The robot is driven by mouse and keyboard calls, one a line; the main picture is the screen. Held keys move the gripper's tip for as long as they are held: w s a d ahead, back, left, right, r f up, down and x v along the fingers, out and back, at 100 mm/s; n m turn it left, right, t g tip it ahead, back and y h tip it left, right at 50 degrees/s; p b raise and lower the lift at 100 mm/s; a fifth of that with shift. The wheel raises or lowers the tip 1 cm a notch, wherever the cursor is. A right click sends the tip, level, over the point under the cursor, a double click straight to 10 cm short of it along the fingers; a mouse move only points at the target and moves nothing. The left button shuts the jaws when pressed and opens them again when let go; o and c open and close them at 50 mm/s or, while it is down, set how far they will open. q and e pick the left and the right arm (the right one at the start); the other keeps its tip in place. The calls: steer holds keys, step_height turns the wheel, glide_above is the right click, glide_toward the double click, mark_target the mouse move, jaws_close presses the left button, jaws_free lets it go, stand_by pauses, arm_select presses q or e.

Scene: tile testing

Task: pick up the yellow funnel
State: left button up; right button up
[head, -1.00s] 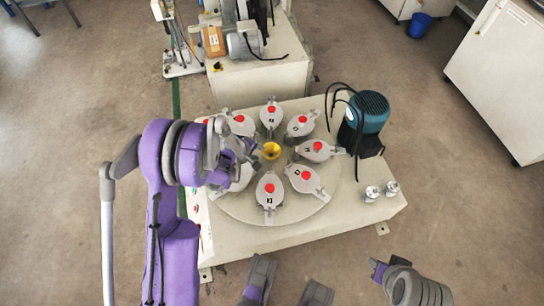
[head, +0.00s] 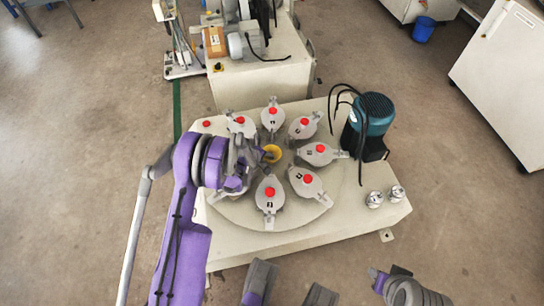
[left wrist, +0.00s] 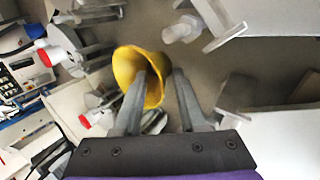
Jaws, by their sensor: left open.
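In the left wrist view the wide mouth of the funnel (left wrist: 127,66) faces the camera. My left gripper (left wrist: 163,76) is open there; its left finger overlaps the funnel, while its right finger stands just right of the rim. I cannot tell whether either finger touches it.
A teal motor (head: 372,112) with black cables stands at the right of the table. Two small metal parts (head: 374,199) lie near the right edge.

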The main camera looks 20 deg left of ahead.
arm_select(q)
steer(key=shift+w+f, duration=0.2)
steer(key=shift+c, duration=0.2)
jaws_close()
steer(key=shift+s+r, duration=0.1)
